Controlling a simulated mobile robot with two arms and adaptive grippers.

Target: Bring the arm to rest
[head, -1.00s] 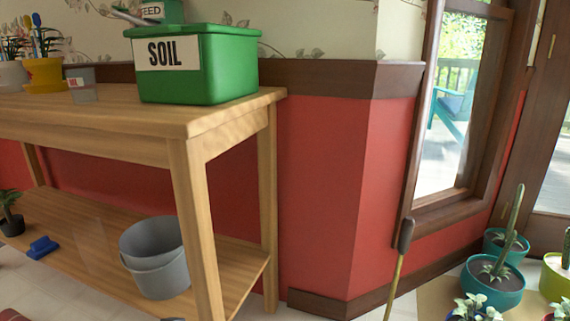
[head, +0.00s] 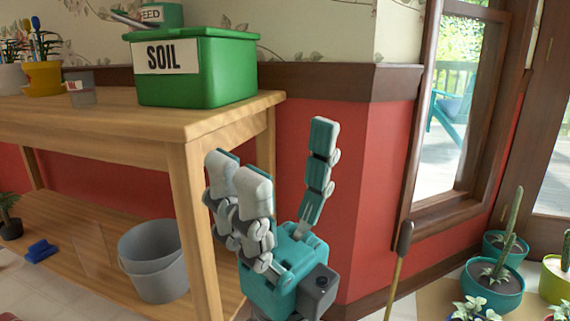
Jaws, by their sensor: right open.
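My right gripper (head: 280,170) shows in the middle of the head view, teal and grey, with its fingers pointing up. Its fingers are spread apart and nothing is between them. It appears in front of the right end of the wooden table (head: 110,125), overlapping the table leg and the red wall. I cannot tell whether it touches the table. My left gripper is not in view.
A green soil bin (head: 215,82) stands on the tabletop, with a yellow pot (head: 43,82) further left. A grey bucket (head: 158,275) sits on the lower shelf. A handled tool (head: 404,240) stands by the window. Potted cacti (head: 492,290) stand at right.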

